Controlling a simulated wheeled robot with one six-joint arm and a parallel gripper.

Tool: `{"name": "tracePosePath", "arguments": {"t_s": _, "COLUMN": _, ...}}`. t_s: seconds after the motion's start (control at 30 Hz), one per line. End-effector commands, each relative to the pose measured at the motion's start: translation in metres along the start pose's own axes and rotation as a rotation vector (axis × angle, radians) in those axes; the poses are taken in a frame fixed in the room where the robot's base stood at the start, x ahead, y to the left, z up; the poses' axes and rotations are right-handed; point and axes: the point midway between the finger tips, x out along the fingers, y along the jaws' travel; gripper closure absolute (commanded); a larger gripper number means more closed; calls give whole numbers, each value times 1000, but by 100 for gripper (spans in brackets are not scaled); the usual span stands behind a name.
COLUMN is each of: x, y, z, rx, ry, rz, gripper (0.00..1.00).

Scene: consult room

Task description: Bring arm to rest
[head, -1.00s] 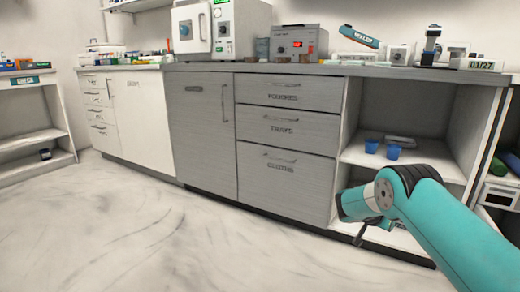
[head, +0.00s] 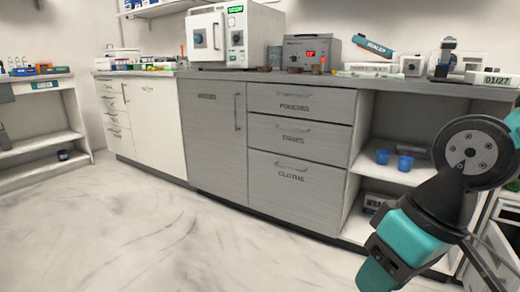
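My arm, teal with dark round joints, is folded at the right side of the head view, in front of the open shelf unit (head: 362,215). Thin dark parts that look like my gripper (head: 486,262) show low at the right edge, partly hidden behind the arm. I cannot make out its fingertips or whether it is open. Nothing is seen held in it.
A grey cabinet (head: 212,140) with labelled drawers (head: 300,135) stands behind, carrying an autoclave (head: 222,38) and a red-display device (head: 312,52). Two blue cups (head: 404,163) stand on the open shelf. The floor (head: 180,235) at left and centre is clear.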

Motion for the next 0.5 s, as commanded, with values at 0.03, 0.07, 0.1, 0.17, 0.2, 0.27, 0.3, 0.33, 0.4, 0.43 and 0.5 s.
{"name": "tracePosePath", "arguments": {"t_s": 0.03, "x": -5, "y": -14, "z": 18, "rx": -49, "ry": -12, "rz": -27, "gripper": 64}}
{"name": "tracePosePath", "arguments": {"t_s": 0.07, "x": -6, "y": -21, "z": 29, "rx": -80, "ry": -20, "rz": -44, "gripper": 64}}
{"name": "tracePosePath", "arguments": {"t_s": 0.1, "x": -8, "y": -30, "z": 44, "rx": -119, "ry": -32, "rz": -65, "gripper": 64}}
{"name": "tracePosePath", "arguments": {"t_s": 0.17, "x": -28, "y": -35, "z": 38, "rx": -119, "ry": -35, "rz": -67, "gripper": 64}}
{"name": "tracePosePath", "arguments": {"t_s": 0.2, "x": -37, "y": -37, "z": 36, "rx": -117, "ry": -36, "rz": -66, "gripper": 64}}
{"name": "tracePosePath", "arguments": {"t_s": 0.27, "x": -49, "y": -40, "z": 32, "rx": -116, "ry": -36, "rz": -66, "gripper": 64}}
{"name": "tracePosePath", "arguments": {"t_s": 0.3, "x": -58, "y": -42, "z": 30, "rx": -115, "ry": -35, "rz": -66, "gripper": 64}}
{"name": "tracePosePath", "arguments": {"t_s": 0.33, "x": -65, "y": -44, "z": 29, "rx": -115, "ry": -35, "rz": -65, "gripper": 64}}
{"name": "tracePosePath", "arguments": {"t_s": 0.4, "x": -82, "y": -49, "z": 25, "rx": -114, "ry": -34, "rz": -65, "gripper": 64}}
{"name": "tracePosePath", "arguments": {"t_s": 0.43, "x": -90, "y": -51, "z": 23, "rx": -114, "ry": -34, "rz": -65, "gripper": 64}}
{"name": "tracePosePath", "arguments": {"t_s": 0.5, "x": -112, "y": -56, "z": 18, "rx": -113, "ry": -34, "rz": -64, "gripper": 64}}
